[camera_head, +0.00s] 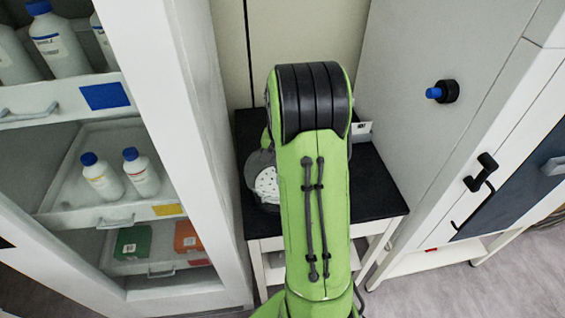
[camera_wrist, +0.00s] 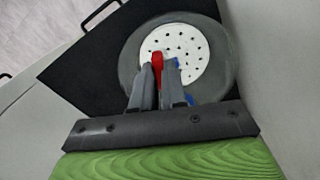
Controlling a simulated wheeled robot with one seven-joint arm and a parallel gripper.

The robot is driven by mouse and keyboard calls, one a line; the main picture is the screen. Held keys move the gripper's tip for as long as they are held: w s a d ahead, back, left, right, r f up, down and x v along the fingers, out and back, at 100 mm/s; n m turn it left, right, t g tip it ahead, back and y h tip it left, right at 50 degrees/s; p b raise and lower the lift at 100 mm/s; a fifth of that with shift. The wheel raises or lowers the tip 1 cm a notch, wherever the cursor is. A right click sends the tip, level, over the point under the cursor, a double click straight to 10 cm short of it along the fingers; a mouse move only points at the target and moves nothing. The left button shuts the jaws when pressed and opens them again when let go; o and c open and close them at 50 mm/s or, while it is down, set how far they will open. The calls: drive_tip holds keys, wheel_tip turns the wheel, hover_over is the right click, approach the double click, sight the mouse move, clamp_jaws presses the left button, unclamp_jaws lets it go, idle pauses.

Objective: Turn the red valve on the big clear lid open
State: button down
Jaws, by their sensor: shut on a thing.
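The red valve (camera_wrist: 157,58) shows in the wrist view as a small red piece at the tips of my gripper (camera_wrist: 159,72). My gripper's two grey fingers are shut on it. A small blue part (camera_wrist: 176,62) shows just right of the red piece, partly behind the right finger. Below the fingers is a round grey rim around a white disc with holes (camera_wrist: 190,45); the clear lid itself is hard to make out. In the head view the perforated disc (camera_head: 268,186) shows at the left of my green arm, which hides my gripper and the valve.
The round vessel stands on a black-topped table (camera_head: 378,190). A white shelf unit with bottles (camera_head: 140,172) stands at the left. A tall white cabinet (camera_head: 420,130) with a blue knob (camera_head: 434,93) stands close at the right. The wall is behind.

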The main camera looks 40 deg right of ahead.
drive_tip(key=shift+n, duration=1.9)
drive_tip(key=c, duration=1.2)
unclamp_jaws()
drive_tip(key=shift+o, duration=0.2)
wheel_tip(320, 180, up, 16)
drive_tip(key=p, duration=0.3)
drive_tip(key=shift+p, duration=0.35)
drive_tip(key=shift+f, duration=0.1)
